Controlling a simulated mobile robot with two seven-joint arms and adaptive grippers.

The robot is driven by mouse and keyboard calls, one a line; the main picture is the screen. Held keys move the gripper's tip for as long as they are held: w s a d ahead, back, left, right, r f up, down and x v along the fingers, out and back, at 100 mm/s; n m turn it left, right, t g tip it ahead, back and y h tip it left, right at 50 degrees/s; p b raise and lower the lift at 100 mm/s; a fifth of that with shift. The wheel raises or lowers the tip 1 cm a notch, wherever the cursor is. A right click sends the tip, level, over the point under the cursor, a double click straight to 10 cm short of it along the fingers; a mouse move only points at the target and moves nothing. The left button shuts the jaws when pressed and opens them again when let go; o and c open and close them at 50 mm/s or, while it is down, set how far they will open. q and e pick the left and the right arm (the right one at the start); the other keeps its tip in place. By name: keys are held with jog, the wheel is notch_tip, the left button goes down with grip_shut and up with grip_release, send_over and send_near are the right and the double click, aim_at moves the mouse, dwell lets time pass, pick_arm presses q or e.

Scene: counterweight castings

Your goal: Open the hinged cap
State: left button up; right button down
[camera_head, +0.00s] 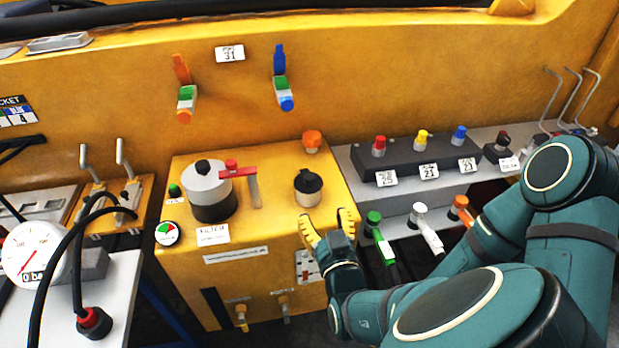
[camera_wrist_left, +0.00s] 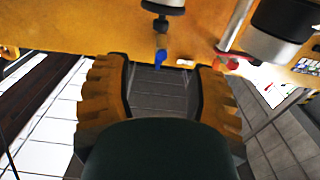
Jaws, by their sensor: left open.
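A small pale filler neck (camera_head: 308,197) with a black cap (camera_head: 308,181) stands on top of the yellow cabinet, right of the filter. The cap looks closed on the neck. My left gripper (camera_head: 328,224) is open and empty, with yellow fingers spread, just in front of and below the neck, apart from the cap. In the left wrist view the open fingers (camera_wrist_left: 160,88) have only grey floor between them. A dark piece (camera_wrist_left: 162,8) shows at that view's top edge; I cannot tell whether it is the cap. My right gripper is not in view.
Left of the cap stand a grey and black filter (camera_head: 212,192) and a red-handled lever (camera_head: 232,171). An orange knob (camera_head: 312,139) is behind. A dark switch box (camera_head: 415,155) and coloured handles (camera_head: 427,232) lie to the right. A gauge (camera_head: 32,250) stands far left.

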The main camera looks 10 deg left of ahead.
aim_at(309, 175)
pick_arm(q)
jog(key=b+x, duration=0.1)
jog(key=x, duration=1.2)
jog(key=shift+w+a+f, duration=0.1)
jog(key=shift+w, duration=0.1)
grip_shut()
